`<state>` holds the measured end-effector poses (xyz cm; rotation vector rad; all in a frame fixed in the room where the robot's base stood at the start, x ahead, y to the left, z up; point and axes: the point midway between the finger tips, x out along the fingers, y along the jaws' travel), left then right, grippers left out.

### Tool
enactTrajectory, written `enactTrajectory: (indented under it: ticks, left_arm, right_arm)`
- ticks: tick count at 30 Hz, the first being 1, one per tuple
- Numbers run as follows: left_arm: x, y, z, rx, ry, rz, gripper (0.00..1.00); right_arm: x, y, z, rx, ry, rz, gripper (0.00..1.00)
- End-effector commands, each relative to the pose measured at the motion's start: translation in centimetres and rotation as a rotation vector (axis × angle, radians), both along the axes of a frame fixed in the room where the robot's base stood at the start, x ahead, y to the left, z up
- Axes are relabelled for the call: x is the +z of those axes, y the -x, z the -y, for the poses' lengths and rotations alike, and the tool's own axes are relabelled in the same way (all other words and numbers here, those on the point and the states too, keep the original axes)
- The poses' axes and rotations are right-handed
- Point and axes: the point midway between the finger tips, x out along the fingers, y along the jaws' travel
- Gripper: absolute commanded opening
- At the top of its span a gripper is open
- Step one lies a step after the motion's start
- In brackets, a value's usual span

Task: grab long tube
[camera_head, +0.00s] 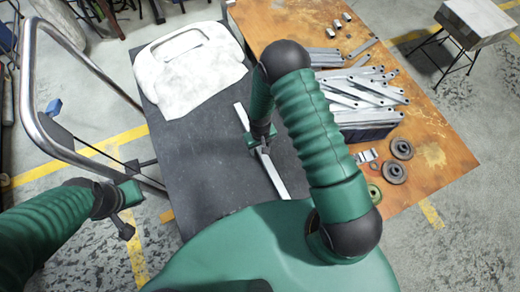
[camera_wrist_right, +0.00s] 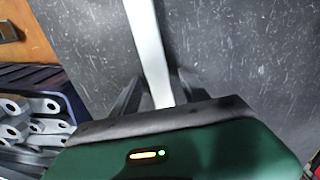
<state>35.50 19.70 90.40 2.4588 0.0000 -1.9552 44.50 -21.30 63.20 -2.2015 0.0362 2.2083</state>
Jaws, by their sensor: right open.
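The long tube is a pale, straight metal bar (camera_head: 272,175) lying on the dark top of a cart (camera_head: 205,190). My right gripper (camera_head: 262,145) is over the middle of the tube, pointing down. In the right wrist view, the tube (camera_wrist_right: 148,45) runs between the two open fingers (camera_wrist_right: 160,90) of that gripper. Whether the fingers touch it cannot be told. My left gripper (camera_head: 128,210) is at the left, beyond the cart's edge and away from the tube; its fingers are too small to read.
A white bag-like item (camera_head: 190,75) lies at the cart's far end. A metal handrail (camera_head: 75,155) borders the cart's left. At the right, a worn wooden table (camera_head: 440,150) holds several metal brackets (camera_head: 350,95), a dark blue bin and round discs (camera_head: 401,149). A stool (camera_head: 475,22) stands beyond.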

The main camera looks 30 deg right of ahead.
Motion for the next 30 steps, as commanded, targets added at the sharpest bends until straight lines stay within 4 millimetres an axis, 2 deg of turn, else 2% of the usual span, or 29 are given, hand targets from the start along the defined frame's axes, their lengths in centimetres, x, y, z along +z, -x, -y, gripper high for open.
enactTrajectory:
  ticks: [3, 15, 30]
  left_arm:
    - [0.01, 0.00, 0.00, 0.000, 0.000, 0.000, 0.00]
    - [0.01, 0.00, 0.00, 0.000, 0.000, 0.000, 0.00]
    - [-0.01, 0.01, 0.00, 0.000, 0.000, 0.000, 0.00]
  right_arm:
    - [0.09, 0.05, 0.01, 0.000, 0.000, 0.000, 0.53]
    - [0.08, 0.02, 0.00, 0.000, 0.000, 0.000, 0.00]
    - [0.06, 0.00, -0.03, 0.000, 0.000, 0.001, 0.00]
